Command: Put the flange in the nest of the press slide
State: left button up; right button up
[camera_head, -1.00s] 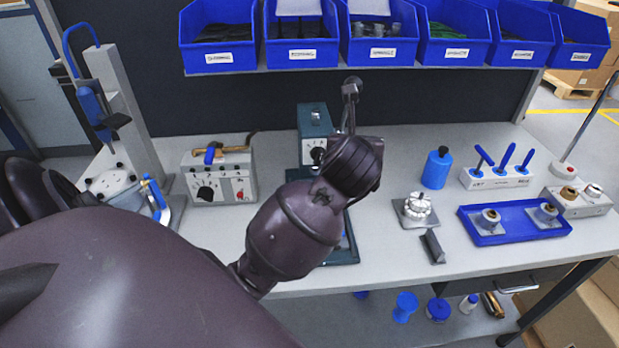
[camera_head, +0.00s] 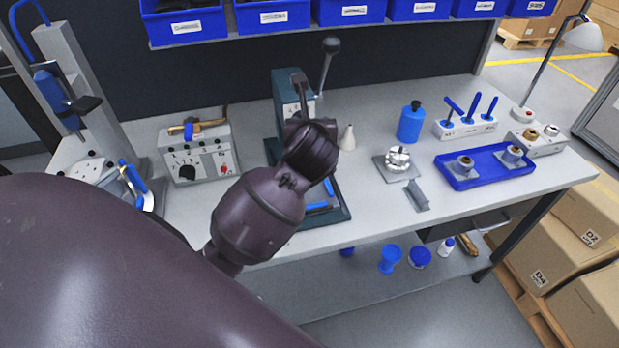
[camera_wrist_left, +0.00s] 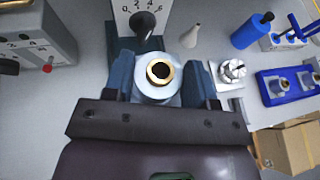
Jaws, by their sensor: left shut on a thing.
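The flange (camera_wrist_left: 159,93), a pale round part with a brass-coloured ring in its bore, sits between the two blue fingers of my left gripper (camera_wrist_left: 160,70), which is shut on it. In the head view my left wrist hides the fingers and flange, in front of the dark green press (camera_head: 290,100). The press's dial face (camera_wrist_left: 140,18) stands just beyond the flange in the wrist view. At the press foot a bit of blue (camera_head: 321,206) shows below my wrist. The slide's nest is hidden by my arm, so I cannot tell how the flange stands to it. My right gripper is out of view.
A blue tray (camera_head: 465,184) with two similar parts lies at the right. A grey control box (camera_head: 195,152) is left of the press.

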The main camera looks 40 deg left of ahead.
pick_arm(q)
notch_tip(320, 180, down, 14)
jog(key=shift+f+b, duration=0.15)
jog(key=shift+b, duration=0.35)
jog(key=shift+f, duration=0.65)
jog(key=o, duration=1.2)
jog(key=shift+c, duration=0.2)
jog(key=shift+r, duration=0.1)
jog(key=shift+r, duration=0.4)
jog(key=shift+s+d+r, duration=0.15)
jog(key=shift+d+r, duration=0.05)
jog(key=shift+r, duration=0.05)
jog(key=v, duration=1.1)
jog(key=shift+s, duration=0.25)
jog(key=shift+d, duration=0.15)
